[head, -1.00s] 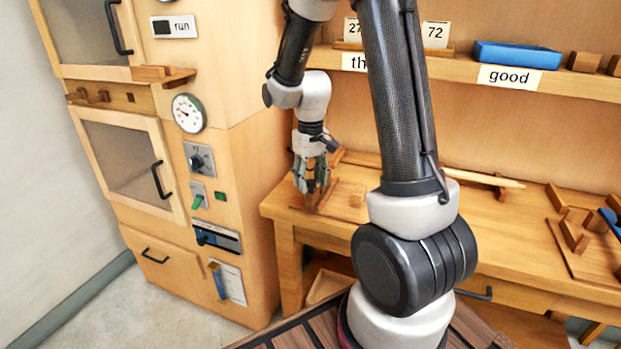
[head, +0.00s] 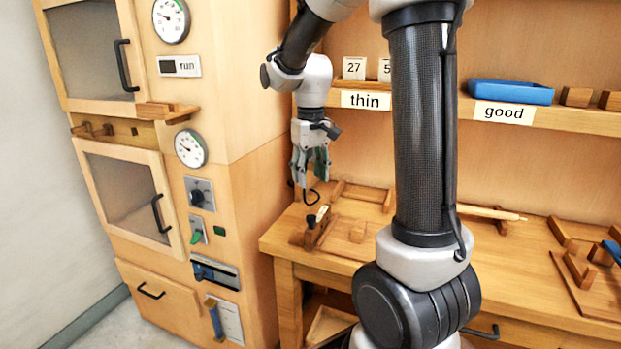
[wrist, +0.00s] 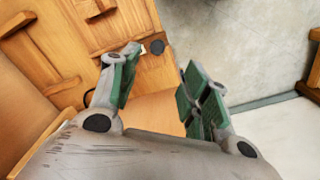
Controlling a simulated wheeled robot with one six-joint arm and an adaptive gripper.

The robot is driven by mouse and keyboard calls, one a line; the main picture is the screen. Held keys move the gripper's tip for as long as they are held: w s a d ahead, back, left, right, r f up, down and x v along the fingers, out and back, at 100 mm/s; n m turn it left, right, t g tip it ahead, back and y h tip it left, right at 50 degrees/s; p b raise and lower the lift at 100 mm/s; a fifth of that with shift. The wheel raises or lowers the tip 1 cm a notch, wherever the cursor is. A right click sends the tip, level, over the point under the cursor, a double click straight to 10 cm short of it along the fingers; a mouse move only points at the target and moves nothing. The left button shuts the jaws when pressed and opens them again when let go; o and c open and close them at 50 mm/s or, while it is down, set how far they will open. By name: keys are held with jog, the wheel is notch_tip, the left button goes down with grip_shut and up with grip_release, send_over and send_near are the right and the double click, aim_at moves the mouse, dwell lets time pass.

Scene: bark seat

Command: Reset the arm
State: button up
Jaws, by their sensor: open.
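My gripper (head: 310,172) hangs pointing down above the left end of the wooden bench (head: 345,232) in the head view. Its fingers are open and nothing is held between them. In the wrist view the green-padded fingers of my gripper (wrist: 155,95) stand apart, with the bench top and floor beyond. A small wooden stand (head: 313,230) with a dark knob on top sits on the bench just below the gripper, apart from it.
A tall wooden cabinet (head: 235,130) with doors, gauges and switches stands left of the bench. A shelf (head: 430,108) behind carries number cards (head: 354,69) and a blue tray (head: 511,92). Wooden fixtures (head: 580,265) lie on the bench at right.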

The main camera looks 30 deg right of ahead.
dwell(0.3)
jog(key=s+r+t, duration=0.2)
jog(key=s+r, duration=0.1)
jog(key=s, duration=0.7)
jog(key=s+r+t, duration=0.2)
jog(key=s+r, duration=0.1)
jog(key=s, duration=0.7)
jog(key=shift+s+a+r, duration=0.3)
jog(key=shift+a+r, duration=0.1)
